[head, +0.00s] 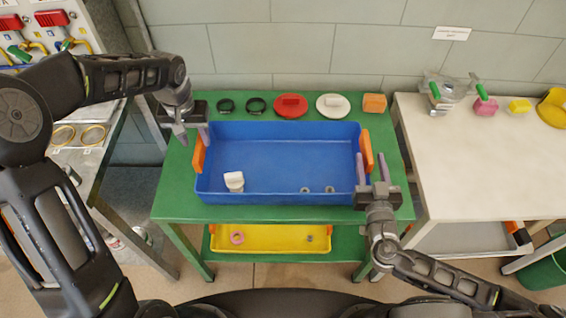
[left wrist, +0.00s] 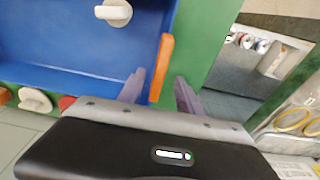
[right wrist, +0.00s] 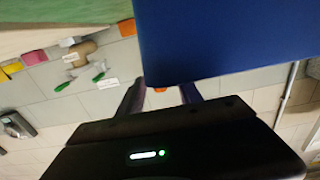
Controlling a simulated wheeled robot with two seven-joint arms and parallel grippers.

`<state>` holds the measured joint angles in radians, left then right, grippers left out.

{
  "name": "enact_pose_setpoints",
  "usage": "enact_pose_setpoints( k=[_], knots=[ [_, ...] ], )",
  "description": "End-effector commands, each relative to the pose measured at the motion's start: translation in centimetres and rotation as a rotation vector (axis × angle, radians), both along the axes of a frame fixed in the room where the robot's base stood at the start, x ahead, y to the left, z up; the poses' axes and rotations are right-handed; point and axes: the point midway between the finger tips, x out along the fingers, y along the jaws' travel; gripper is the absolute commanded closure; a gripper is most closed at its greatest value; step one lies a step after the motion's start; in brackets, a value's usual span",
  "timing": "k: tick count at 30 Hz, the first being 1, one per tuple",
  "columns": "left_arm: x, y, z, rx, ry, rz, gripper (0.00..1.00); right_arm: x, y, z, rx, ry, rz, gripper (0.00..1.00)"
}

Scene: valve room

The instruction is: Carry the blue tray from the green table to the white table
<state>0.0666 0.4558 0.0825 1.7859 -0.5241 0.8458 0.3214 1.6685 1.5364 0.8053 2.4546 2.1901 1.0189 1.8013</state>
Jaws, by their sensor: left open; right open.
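The blue tray (head: 280,165) rests on the green table (head: 180,205). It has an orange handle at its left end (head: 199,153) and another at its right end (head: 366,150). The white table (head: 480,165) stands to the right.
Red (head: 291,106) and white (head: 332,106) discs, black rings and an orange block (head: 374,103) line the green table's back. Small items line the white table's back; its front is clear. A yellow tray (head: 270,238) sits on the lower shelf.

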Motion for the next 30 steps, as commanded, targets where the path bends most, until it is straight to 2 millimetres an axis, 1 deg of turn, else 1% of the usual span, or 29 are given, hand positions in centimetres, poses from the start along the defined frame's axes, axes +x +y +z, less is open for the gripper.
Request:
enact_pose_setpoints(
  k=[3,9,14,22,23,30],
  knots=[
    [0.2,0.0,-1.8,0.0,0.003,0.0,0.58,1.8,0.0,0.0,-0.001,-0.003,0.001,0.58],
    [0.5,0.0,-4.4,0.0,0.003,0.0,0.58,4.4,0.0,0.0,-0.002,-0.002,0.001,0.58],
    [0.6,0.0,-5.4,0.0,0.001,-0.001,0.58,5.4,0.0,0.1,-0.001,-0.001,0.0,0.58],
    [0.7,0.0,-5.4,0.0,0.0,-0.001,0.58,5.5,0.0,0.0,-0.001,-0.001,0.001,0.58],
    [0.7,0.0,-5.4,0.0,0.0,-0.001,0.6,5.5,0.0,0.0,-0.001,-0.001,0.001,0.6],
    [0.7,0.0,-5.4,0.0,0.0,-0.001,0.79,5.5,0.0,0.0,-0.001,-0.001,0.001,0.79]
  ],
)
